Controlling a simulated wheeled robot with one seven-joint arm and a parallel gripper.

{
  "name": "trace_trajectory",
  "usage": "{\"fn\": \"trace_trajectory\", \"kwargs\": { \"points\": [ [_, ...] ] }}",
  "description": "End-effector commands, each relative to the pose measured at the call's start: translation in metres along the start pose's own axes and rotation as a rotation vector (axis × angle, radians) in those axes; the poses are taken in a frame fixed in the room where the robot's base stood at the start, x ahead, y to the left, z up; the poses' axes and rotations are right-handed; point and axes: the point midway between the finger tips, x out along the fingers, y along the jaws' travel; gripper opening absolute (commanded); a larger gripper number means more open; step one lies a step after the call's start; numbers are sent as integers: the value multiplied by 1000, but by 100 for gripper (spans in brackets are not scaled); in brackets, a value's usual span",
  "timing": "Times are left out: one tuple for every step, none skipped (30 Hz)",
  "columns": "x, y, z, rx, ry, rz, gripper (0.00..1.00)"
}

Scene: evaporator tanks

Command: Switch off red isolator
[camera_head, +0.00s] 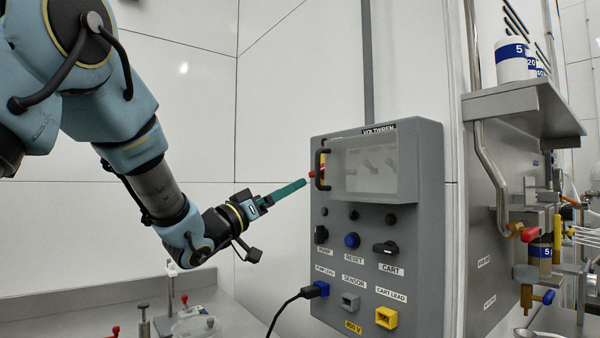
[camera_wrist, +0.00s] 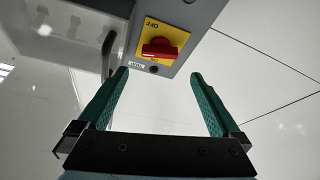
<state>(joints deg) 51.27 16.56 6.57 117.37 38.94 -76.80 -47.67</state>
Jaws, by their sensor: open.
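In the head view the isolator (camera_head: 312,174) shows only edge-on at the box's left side. My gripper (camera_wrist: 157,75) has two green fingers, spread apart and empty.
The grey box (camera_head: 424,205) carries a clear cover (camera_head: 364,168) with a black handle (camera_head: 321,168), knobs and a blue button (camera_head: 352,240). A black cable (camera_head: 283,313) leaves its lower left. A metal shelf (camera_head: 520,98) stands right. Clear wall lies behind my arm.

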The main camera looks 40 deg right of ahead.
Motion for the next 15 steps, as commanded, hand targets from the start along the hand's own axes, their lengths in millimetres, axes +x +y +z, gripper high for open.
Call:
{"fn": "trace_trajectory", "kwargs": {
  "points": [
    [5, 2, -2, -1, 1, 5, 100],
    [8, 2, -2, -1, 1, 5, 100],
    [13, 2, -2, -2, 1, 4, 100],
    [18, 2, -3, -2, 1, 4, 100],
    [23, 2, -3, -2, 1, 4, 100],
    [30, 2, -4, -1, 1, 4, 100],
    [36, 2, -4, -1, 0, 3, 100],
    [42, 2, -4, -1, -1, 3, 100],
    [50, 2, -4, 0, 1, 3, 100],
    [56, 2, -4, 0, 1, 2, 100],
    [62, 2, -4, 0, 0, 2, 100],
    [69, 2, -4, 1, 0, 2, 100],
    [74, 2, -4, 1, 0, 1, 100],
    [78, 1, -4, 1, 0, 0, 100],
    [84, 1, -4, 1, 1, 0, 100]
  ]
}}
